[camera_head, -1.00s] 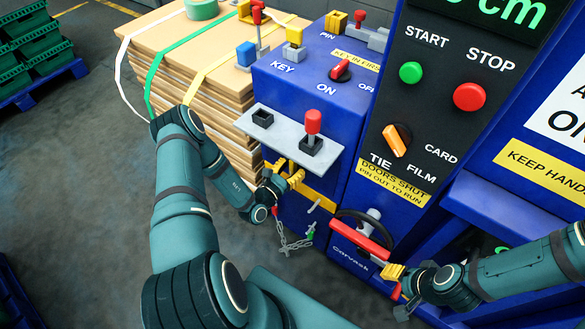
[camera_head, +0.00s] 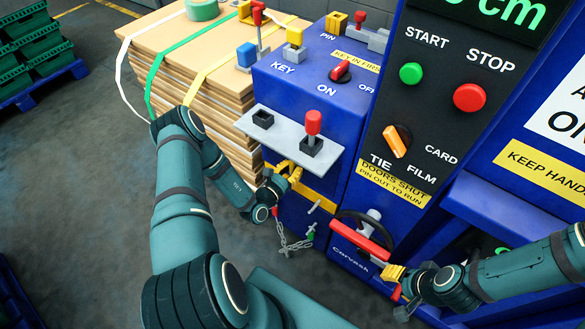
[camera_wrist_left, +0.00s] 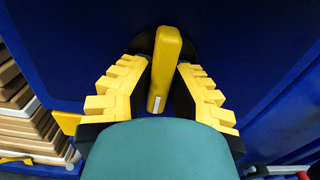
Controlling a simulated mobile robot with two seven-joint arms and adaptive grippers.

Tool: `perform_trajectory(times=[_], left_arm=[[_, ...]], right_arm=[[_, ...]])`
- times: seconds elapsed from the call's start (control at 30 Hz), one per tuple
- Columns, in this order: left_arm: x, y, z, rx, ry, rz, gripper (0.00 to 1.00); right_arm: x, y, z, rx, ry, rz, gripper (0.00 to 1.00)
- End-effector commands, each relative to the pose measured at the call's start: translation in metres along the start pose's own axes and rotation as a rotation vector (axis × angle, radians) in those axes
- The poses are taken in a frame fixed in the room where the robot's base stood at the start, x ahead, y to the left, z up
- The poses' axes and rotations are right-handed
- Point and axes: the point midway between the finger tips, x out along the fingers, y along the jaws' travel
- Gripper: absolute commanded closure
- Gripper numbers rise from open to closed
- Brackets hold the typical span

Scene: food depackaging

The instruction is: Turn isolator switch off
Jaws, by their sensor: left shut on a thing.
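My left gripper (camera_head: 287,174) is under the grey shelf at the front of the blue cabinet. In the left wrist view its yellow fingers (camera_wrist_left: 158,85) are shut on a yellow handle (camera_wrist_left: 163,65) with a dark round base on a blue face. The handle stands nearly upright there, leaning slightly right. In the head view the shelf and gripper largely hide it. A red rotary switch (camera_head: 341,70) on the cabinet top sits by ON and OFF labels. My right gripper (camera_head: 394,273) is at the right end of a red bar handle (camera_head: 360,241); its grip is unclear.
The grey shelf (camera_head: 270,128) carries a red-knobbed lever (camera_head: 313,125) just above my left gripper. A chain (camera_head: 290,243) hangs below. Stacked cardboard (camera_head: 190,70) stands left of the cabinet. The black panel has a green button (camera_head: 411,73) and a red button (camera_head: 469,97).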

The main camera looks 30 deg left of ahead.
Motion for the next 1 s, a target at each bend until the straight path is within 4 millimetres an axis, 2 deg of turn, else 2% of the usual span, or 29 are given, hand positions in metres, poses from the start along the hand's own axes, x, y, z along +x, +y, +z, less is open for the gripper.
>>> perform_trajectory(times=[0.27,1.0], left_arm=[[0.001,0.0,0.001,-0.147,-0.002,0.002,1.0],[0.001,-0.003,0.003,-0.838,-0.003,0.001,1.0]], right_arm=[[-0.003,-0.001,0.0,0.0,0.0,0.0,0.53],[-0.015,-0.005,-0.006,0.004,0.012,0.001,0.53]])
